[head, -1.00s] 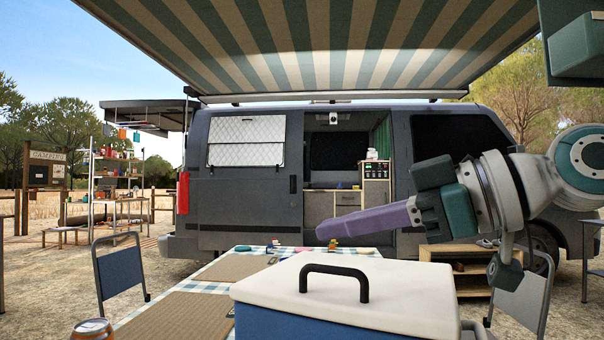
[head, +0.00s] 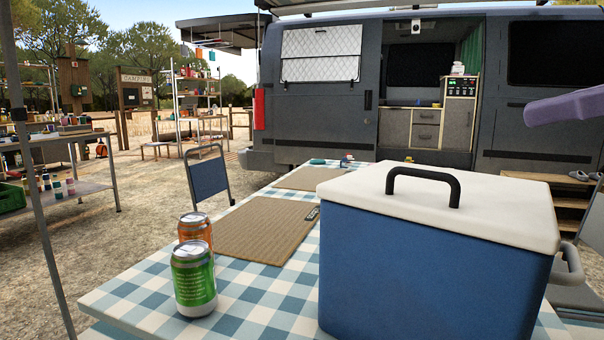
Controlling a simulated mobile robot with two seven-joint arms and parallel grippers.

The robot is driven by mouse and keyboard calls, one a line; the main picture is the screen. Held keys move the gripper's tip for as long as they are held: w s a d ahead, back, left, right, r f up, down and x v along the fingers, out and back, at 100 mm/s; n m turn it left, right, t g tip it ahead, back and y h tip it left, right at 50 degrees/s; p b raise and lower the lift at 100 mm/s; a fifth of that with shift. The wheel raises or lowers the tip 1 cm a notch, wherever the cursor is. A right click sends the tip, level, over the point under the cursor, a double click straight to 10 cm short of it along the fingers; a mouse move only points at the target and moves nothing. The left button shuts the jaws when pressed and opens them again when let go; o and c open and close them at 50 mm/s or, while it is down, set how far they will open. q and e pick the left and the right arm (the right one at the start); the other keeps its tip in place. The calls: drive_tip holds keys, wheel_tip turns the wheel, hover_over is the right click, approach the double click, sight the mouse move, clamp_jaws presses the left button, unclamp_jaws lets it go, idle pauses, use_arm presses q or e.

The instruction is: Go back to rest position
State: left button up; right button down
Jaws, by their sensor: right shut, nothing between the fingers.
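The purple finger part of my right gripper (head: 566,107) shows at the right edge of the head view, above and to the right of the cooler. It is shut and holds nothing; the rest of that arm is out of the frame. My left gripper is not in view. The blue cooler (head: 420,270) with a white lid and black handle stands closed on the checked table (head: 262,307), apart from the gripper.
A green can (head: 193,280) and an orange can (head: 194,229) stand left of the cooler. Woven mats (head: 250,225) lie on the table. A folding chair (head: 209,180) stands behind it, and a shelf table (head: 75,190) stands at left. The van (head: 320,120) is behind.

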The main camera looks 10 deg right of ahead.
drive_tip(key=s+a+f+m+g+h+p, duration=0.25)
drive_tip(key=s+g+p, duration=0.2)
drive_tip(key=p, duration=0.55)
drive_tip(key=s+a+f+m+g+h+p, duration=0.2)
drive_tip(key=s+a+m+g+h+p, duration=0.3)
drive_tip(key=p, duration=0.6)
drive_tip(key=s+a+r+p, duration=0.1)
drive_tip(key=s+r+p, duration=0.6)
drive_tip(key=p, duration=0.2)
drive_tip(key=w+p+v, duration=0.2)
drive_tip(key=p+v, duration=0.9)
drive_tip(key=w+a+r+p+v, duration=0.1)
drive_tip(key=w+p+v, duration=0.2)
drive_tip(key=p+v, duration=0.8)
drive_tip(key=w+a+r+p+v, duration=0.1)
drive_tip(key=w+p+v, duration=0.1)
drive_tip(key=p+v, duration=0.9)
drive_tip(key=shift+w+r+t+p, duration=0.25)
drive_tip(key=shift+w+t+p, duration=0.2)
drive_tip(key=shift+w+p, duration=0.25)
drive_tip(key=shift+h, duration=0.25)
